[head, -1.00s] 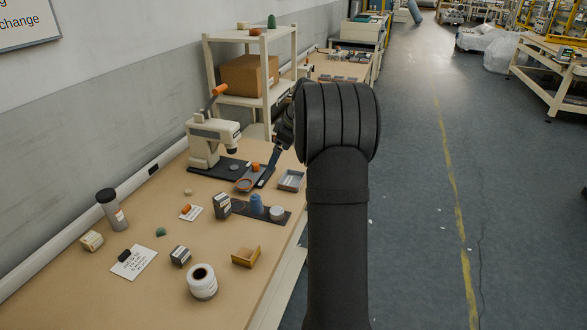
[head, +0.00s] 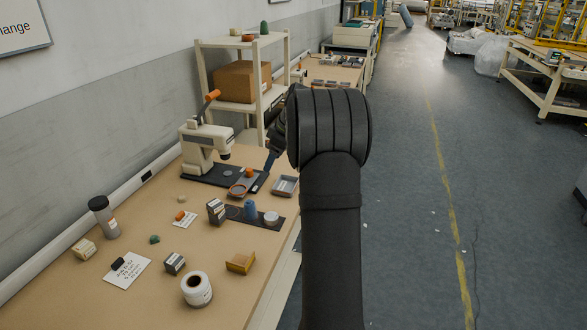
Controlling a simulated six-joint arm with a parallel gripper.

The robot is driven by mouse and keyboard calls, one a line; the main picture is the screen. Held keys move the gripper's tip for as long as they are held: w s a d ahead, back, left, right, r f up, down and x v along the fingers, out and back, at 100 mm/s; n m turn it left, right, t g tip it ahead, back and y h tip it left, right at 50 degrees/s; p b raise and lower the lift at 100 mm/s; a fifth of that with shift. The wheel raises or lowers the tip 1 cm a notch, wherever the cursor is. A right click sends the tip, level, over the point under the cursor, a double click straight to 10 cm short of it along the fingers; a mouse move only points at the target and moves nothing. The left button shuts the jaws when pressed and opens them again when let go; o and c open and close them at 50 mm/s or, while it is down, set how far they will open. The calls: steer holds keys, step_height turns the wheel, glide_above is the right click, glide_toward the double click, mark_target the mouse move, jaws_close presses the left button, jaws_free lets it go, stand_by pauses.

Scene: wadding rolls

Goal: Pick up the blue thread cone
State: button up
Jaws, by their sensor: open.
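The blue thread cone (head: 250,209) stands upright on a dark mat (head: 262,224) near the table's right edge. A white roll (head: 271,218) stands just right of it, and a dark box with a pale label (head: 216,211) stands to its left. My gripper (head: 269,162) shows only in part beyond my arm, above the far side of the table. It is open, apart from the cone and farther back than it. My arm hides part of the wrist.
A beige press with an orange handle (head: 207,143) stands behind on a black base. A grey tray (head: 284,186) lies beyond the mat. A wooden holder (head: 240,263), a large white roll (head: 196,289) and a grey cylinder (head: 104,217) stand nearer.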

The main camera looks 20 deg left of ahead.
steer(key=m+t+h, duration=0.1)
steer(key=m+h, duration=0.2)
steer(key=m, duration=0.6)
glide_above(249, 202)
steer(key=s, duration=0.2)
steer(key=f, duration=0.9)
steer(key=d+f, duration=0.1)
steer(key=f, duration=0.3)
steer(key=shift+f, duration=0.15)
steer(key=shift+w+a+f, duration=0.1)
steer(key=shift+w+f, duration=0.2)
steer(key=shift+f, duration=0.6)
steer(key=shift+w+a+f, duration=0.15)
steer(key=shift+w+f, duration=0.15)
steer(key=shift+f, duration=0.65)
steer(key=shift+w+a+f, duration=0.1)
steer(key=shift+w+f, duration=0.2)
steer(key=shift+f, duration=0.6)
jaws_close()
steer(key=shift+r, duration=0.1)
